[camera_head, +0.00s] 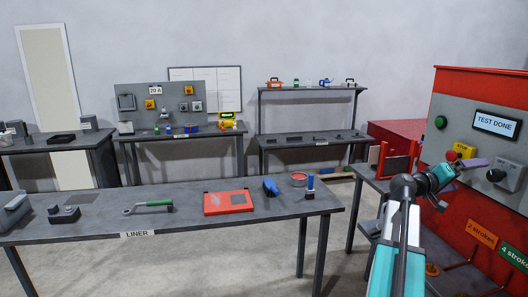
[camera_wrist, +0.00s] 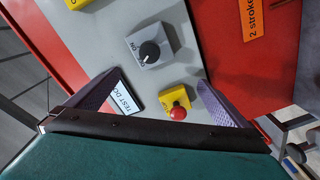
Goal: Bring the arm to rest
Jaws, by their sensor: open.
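My arm (camera_head: 398,220) reaches up at the right of the head view toward a red test machine (camera_head: 470,85). My gripper (camera_head: 477,164) is in front of the machine's grey panel. In the wrist view its two purple fingers (camera_wrist: 159,80) are spread wide with nothing held between them. The panel's black knob (camera_wrist: 150,52) and red button on a yellow box (camera_wrist: 178,113) show beyond the fingers. Whether a finger touches the panel cannot be told. The screen (camera_head: 497,125) reads "TEST DONE"; the left finger partly covers it in the wrist view.
A dark table (camera_head: 100,218) labelled "LINER" holds a green-handled wrench (camera_head: 150,205), a red tray (camera_head: 229,202), a blue tool (camera_head: 270,187) and other parts. A small side table with a red frame (camera_head: 397,163) stands near my arm. Open floor (camera_head: 190,265) shows below the table.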

